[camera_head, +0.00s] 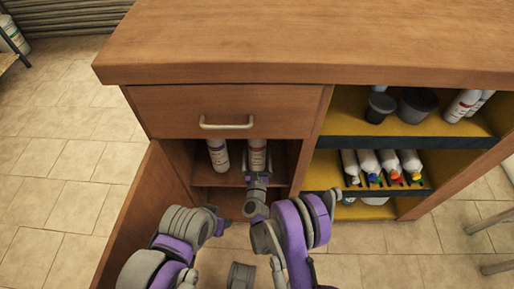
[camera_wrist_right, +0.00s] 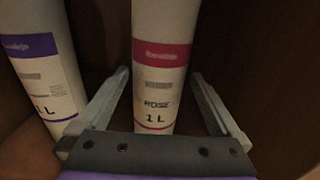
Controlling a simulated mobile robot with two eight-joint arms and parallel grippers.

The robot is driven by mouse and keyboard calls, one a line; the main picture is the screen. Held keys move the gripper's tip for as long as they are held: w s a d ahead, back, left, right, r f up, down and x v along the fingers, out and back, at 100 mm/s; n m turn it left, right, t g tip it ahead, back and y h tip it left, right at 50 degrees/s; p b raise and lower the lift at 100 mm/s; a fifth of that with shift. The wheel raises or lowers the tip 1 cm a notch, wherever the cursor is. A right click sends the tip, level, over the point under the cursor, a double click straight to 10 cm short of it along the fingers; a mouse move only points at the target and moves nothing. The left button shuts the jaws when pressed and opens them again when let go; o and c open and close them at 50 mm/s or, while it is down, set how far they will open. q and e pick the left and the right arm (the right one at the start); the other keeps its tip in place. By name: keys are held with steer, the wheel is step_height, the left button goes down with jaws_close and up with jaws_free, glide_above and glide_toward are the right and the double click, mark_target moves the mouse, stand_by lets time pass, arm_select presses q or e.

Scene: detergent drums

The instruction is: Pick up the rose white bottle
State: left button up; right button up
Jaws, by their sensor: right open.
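The rose white bottle (camera_head: 257,152) stands upright in the open cabinet under the drawer. In the right wrist view the rose white bottle (camera_wrist_right: 160,58) has a pink band and reads "ROSE" and "1 L". My right gripper (camera_head: 257,178) is in front of it and hides its lower part. In the right wrist view my right gripper (camera_wrist_right: 159,75) is open, with one finger on each side of the bottle and visible gaps on both sides.
A white bottle with a purple label (camera_head: 218,154) stands close on the left; it also shows in the right wrist view (camera_wrist_right: 45,72). The drawer (camera_head: 225,108) is shut above. The open cabinet door (camera_head: 140,215) is on the left. Shelves with several bottles (camera_head: 388,162) are on the right.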

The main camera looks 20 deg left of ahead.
steer(key=shift+x, duration=1.95)
steer(key=shift+f, duration=0.2)
jaws_close()
